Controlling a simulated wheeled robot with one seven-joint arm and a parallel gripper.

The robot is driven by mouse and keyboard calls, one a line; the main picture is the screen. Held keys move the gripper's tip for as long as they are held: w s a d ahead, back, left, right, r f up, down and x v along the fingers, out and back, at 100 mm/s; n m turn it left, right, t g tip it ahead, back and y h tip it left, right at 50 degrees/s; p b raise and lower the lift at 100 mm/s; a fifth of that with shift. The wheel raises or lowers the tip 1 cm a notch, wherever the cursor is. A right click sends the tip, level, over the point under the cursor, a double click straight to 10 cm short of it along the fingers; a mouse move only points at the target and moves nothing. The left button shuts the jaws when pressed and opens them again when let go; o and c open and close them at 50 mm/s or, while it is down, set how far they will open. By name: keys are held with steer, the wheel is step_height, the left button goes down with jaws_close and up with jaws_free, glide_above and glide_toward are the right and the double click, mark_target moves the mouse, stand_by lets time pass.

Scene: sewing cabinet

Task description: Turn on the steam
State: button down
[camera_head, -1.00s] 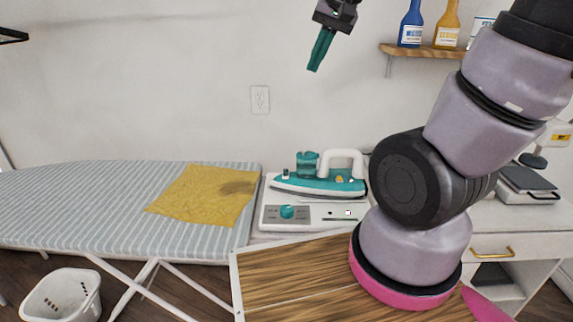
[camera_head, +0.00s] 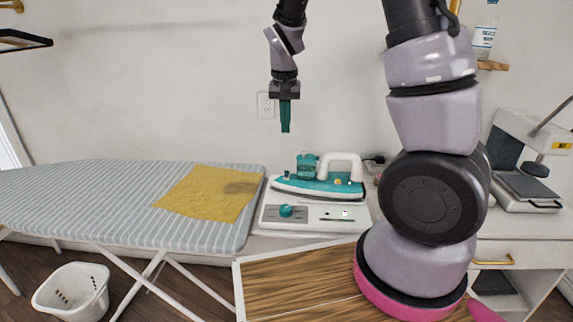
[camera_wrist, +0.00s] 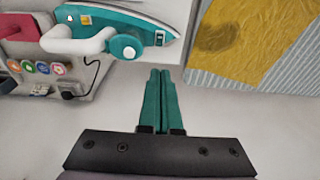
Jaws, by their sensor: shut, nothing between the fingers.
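The teal and white steam iron (camera_head: 322,186) rests on a white base station (camera_head: 273,223) with a teal knob (camera_head: 286,211) at its front left. My gripper (camera_head: 285,131) is shut and empty, pointing down in the air above and slightly left of the iron. In the wrist view its teal fingers (camera_wrist: 160,72) are together, touching nothing.
A striped ironing board (camera_head: 100,200) with a yellow stained cloth (camera_head: 205,196) lies left of the base. A wall outlet (camera_head: 266,105) is behind my gripper. A press-like machine (camera_head: 525,185) stands right. A white basket (camera_head: 72,292) is on the floor.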

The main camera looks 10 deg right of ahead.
mark_target(286, 172)
steer(key=f, duration=0.4)
steer(key=w+f, duration=0.1)
steer(key=f, duration=0.8)
steer(key=shift+w+d+f, duration=0.3)
steer(key=shift+w+f, duration=0.1)
steer(key=shift+w+f+g, duration=0.1)
steer(key=shift+f+g, duration=0.1)
steer(key=shift+g, duration=0.1)
